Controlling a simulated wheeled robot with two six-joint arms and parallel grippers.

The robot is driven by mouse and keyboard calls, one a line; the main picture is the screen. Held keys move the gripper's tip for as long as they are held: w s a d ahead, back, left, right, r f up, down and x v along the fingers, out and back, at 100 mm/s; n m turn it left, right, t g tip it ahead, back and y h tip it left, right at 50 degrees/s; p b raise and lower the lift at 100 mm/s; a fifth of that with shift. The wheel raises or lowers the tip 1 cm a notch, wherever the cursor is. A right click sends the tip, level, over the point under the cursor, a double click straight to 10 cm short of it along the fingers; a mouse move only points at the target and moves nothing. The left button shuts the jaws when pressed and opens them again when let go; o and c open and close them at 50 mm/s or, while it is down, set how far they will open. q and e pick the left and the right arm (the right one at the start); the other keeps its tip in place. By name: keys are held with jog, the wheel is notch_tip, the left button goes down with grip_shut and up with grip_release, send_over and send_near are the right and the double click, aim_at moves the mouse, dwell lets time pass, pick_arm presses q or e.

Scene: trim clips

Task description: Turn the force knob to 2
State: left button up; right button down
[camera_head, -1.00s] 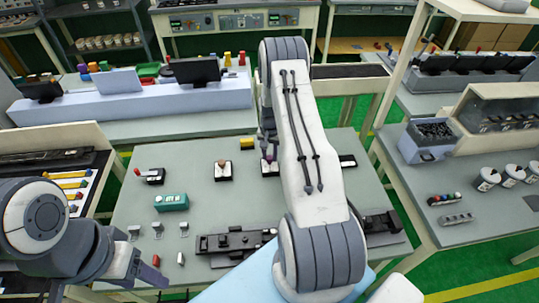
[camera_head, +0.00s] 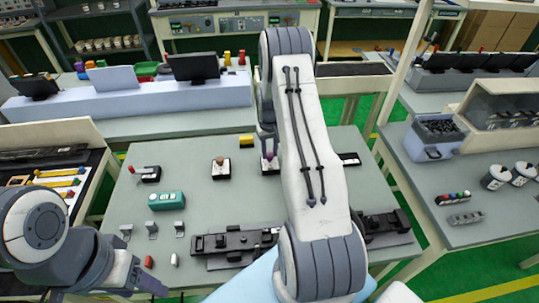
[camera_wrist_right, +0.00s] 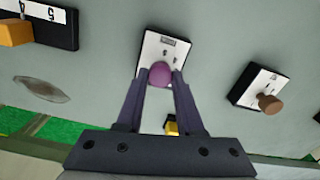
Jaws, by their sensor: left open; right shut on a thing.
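A purple round knob (camera_wrist_right: 160,74) stands on a white-faced plate with a black frame (camera_wrist_right: 166,48). The plate's small label and marks are too small to read. My right gripper (camera_wrist_right: 159,80) is shut on the purple knob, one finger at each side. In the head view the same purple knob (camera_head: 268,160) shows at the right gripper (camera_head: 267,150), left of my right forearm. A brown knob (camera_wrist_right: 270,103) stands on a similar plate (camera_wrist_right: 245,86) nearby. My left gripper (camera_head: 148,284) is at the lower left, only partly seen, open and away from the knobs.
A red-handled switch (camera_head: 148,173), a green box (camera_head: 166,201), a yellow block (camera_head: 246,141) and a black rail assembly (camera_head: 235,240) are on the grey bench (camera_head: 200,165). My right forearm covers part of the bench. Bare bench lies between the knob plates.

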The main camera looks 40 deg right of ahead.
aim_at(270, 154)
jog(key=shift+n, duration=0.6)
jog(key=shift+b, duration=0.35)
jog(key=c, duration=0.5)
grip_release()
jog(key=shift+r, duration=0.1)
jog(key=shift+r+b, duration=1.55)
jog(key=shift+r, duration=3.65)
